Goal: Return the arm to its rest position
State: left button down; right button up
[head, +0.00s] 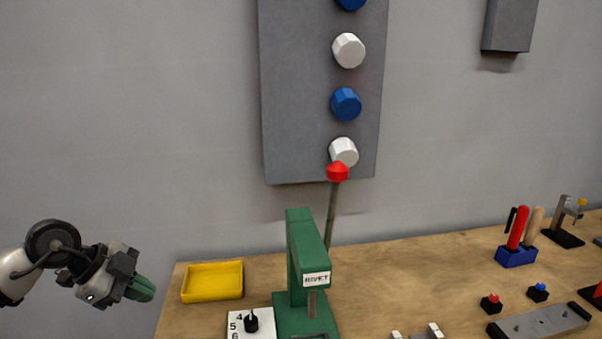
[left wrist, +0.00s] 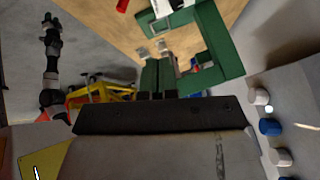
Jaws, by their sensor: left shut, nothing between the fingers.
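In the left wrist view the two green fingers (left wrist: 157,77) lie side by side and point toward the bench area. My right gripper does not show in the head view.
A yellow tray (head: 212,282) lies on the wooden workbench (head: 400,268), closest to my left gripper. A green rivet press (head: 300,262) with a red-knobbed lever stands right of it. A numbered dial block (head: 250,325) sits in front. Tools stand in a blue holder (head: 516,257).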

pick_arm(q)
jog(key=d+r+n+t+h, duration=0.1)
jog(key=d+r+t+h, duration=0.2)
jog(key=d+t+h, duration=1)
jog(key=s+a+f+n+g+y, duration=0.1)
jog(key=s+f+n+g+y, duration=0.1)
jog(key=s+f+n+y, duration=0.2)
jog(key=s+a+f+n+g+y, duration=0.2)
jog(key=s+f+n+y, duration=0.2)
jog(key=f+y, duration=0.6)
jog(key=s+a+f+n+g+y, duration=0.1)
jog(key=s+f+n+g+y, duration=0.1)
jog(key=s+f+n+y, duration=0.2)
notch_tip(320, 180, down, 3)
jog(key=shift+a+f+n+g+y, duration=0.1)
jog(key=shift+n+g+y, duration=0.05)
jog(key=shift+n+y, duration=0.7)
jog(key=shift+a+r+n+g+y, duration=0.15)
jog(key=shift+n+y, duration=0.5)
jog(key=shift+n, duration=0.4)
jog(key=s+d+f+m+g+h, duration=0.15)
jog(key=s+f+g, duration=0.4)
jog(key=s, duration=0.55)
notch_tip(320, 180, down, 28)
jog(key=s+r+g, duration=0.1)
jog(key=s+g, duration=0.2)
jog(key=s+a+f, duration=0.2)
jog(key=s+f, duration=1.3)
jog(key=shift+g, duration=0.35)
